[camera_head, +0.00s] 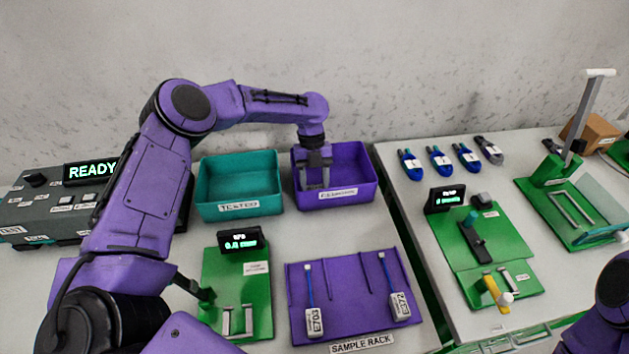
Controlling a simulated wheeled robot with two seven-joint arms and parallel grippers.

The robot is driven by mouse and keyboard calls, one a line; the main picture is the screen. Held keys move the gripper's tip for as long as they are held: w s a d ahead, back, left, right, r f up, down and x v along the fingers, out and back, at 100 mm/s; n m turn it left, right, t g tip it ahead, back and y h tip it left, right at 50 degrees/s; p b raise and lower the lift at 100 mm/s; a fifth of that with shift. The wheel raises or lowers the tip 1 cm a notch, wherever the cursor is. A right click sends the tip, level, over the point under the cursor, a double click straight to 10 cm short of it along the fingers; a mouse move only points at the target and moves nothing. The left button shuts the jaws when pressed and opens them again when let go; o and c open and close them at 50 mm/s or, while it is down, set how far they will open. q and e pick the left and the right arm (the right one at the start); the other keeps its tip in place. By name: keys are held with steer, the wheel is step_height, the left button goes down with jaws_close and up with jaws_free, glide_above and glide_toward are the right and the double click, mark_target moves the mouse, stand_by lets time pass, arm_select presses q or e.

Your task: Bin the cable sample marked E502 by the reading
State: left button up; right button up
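My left gripper (315,179) points down into the purple bin (357,194), whose front label is too small to read. Its two fingers stand apart, with no cable visible between them. The teal bin (222,209), labelled TESTED, stands left of it. The purple sample rack (343,295) holds two blue cables with white tags, a left one (309,287) and a right one (387,273). Their tag codes are turned and too blurred to read surely, so I cannot pick out E502. The purple bin's floor is partly hidden. My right gripper is out of view.
A tester (45,205) showing READY stands at the left. A green fixture (258,290) with a small lit display (240,242) sits left of the rack. On the right table are several blue connectors (440,162) and green fixtures (515,283). A gap separates the tables.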

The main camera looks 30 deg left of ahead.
arm_select(q)
steer(key=shift+f, duration=0.1)
steer(key=o, duration=1.1)
steer(key=shift+o, duration=0.2)
step_height(320, 180, up, 12)
steer(key=p, duration=0.9)
steer(key=shift+p, duration=0.4)
